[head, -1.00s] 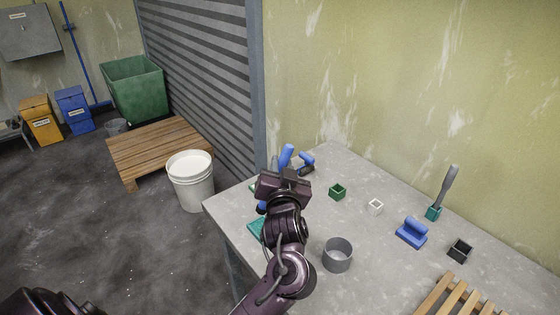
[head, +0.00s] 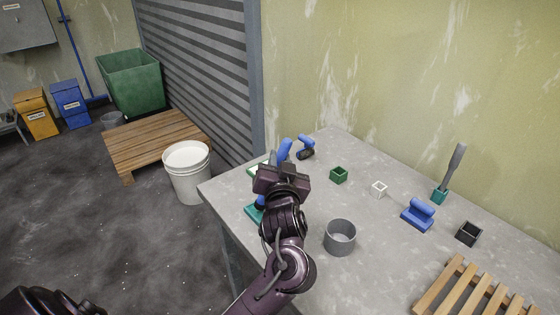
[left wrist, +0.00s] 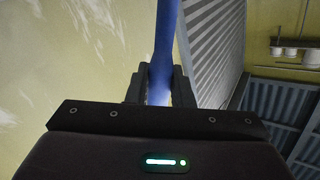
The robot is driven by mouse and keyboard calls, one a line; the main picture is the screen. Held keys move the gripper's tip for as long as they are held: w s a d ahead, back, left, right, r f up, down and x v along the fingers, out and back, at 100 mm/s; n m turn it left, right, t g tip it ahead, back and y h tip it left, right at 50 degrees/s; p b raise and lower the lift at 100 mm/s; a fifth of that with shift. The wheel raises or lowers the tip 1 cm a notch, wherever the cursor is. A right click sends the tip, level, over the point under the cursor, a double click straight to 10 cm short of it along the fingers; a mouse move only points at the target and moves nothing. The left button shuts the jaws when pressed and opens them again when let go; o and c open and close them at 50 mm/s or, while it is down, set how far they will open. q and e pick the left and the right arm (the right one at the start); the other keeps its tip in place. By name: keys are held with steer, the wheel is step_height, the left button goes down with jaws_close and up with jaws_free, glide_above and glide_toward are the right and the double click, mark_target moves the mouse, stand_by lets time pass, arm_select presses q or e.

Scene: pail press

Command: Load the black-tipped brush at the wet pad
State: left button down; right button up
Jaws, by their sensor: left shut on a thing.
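My left gripper (head: 279,168) is shut on a blue handle (head: 285,148), which stands up above the jaws over the far left part of the table. In the left wrist view the handle (left wrist: 166,45) runs between the two fingers. The gripper hides the handle's lower end, so I cannot see a black tip. A teal pad or tray (head: 253,214) lies just left of my wrist, partly hidden, with a blue piece (head: 261,202) at it. A pale green-edged pad (head: 256,170) shows behind the gripper, mostly hidden. I cannot tell which is wet. My right gripper is not in view.
A blue-handled tool with a dark base (head: 306,148) stands behind the gripper. A grey cup (head: 340,237), green box (head: 339,175), white box (head: 379,189), blue block (head: 418,215), black box (head: 468,233) and teal holder (head: 440,196) stand rightward. A white pail (head: 187,178) stands on the floor.

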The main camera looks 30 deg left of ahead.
mark_target(285, 146)
arm_select(q)
steer(key=shift+f, duration=0.15)
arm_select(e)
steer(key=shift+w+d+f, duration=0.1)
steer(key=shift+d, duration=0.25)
arm_select(q)
steer(key=shift+f+b, duration=0.35)
steer(key=shift+f, duration=0.15)
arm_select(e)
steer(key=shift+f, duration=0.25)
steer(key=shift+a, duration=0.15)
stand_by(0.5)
